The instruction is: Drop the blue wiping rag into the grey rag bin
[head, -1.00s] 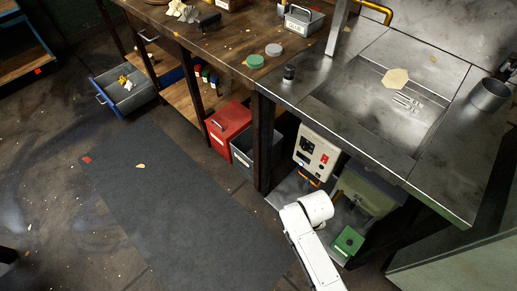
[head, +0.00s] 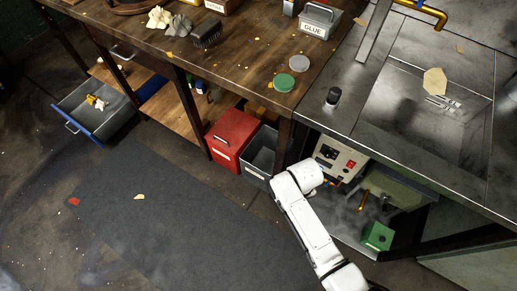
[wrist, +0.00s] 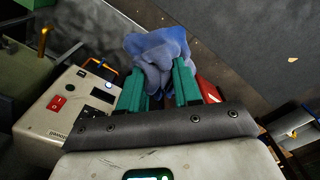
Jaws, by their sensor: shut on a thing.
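The blue wiping rag (wrist: 157,55) is bunched between the green fingers of my gripper (wrist: 160,82) in the wrist view. My gripper is shut on it, and the rag bulges past the fingertips. The grey rag bin (head: 262,155) stands on the floor under the bench in the head view, right of a red bin. It is open at the top. The end of my white arm overlaps its lower right edge in that picture. My gripper and the rag are hidden in the head view. I cannot tell whether the rag is over the bin opening.
The red bin (head: 232,138) stands beside the grey one and shows in the wrist view (wrist: 207,90). A beige control box (head: 338,158) is close on the right. The wooden bench (head: 240,65) and metal worktop (head: 350,115) overhang this area. The dark mat (head: 170,215) is mostly clear.

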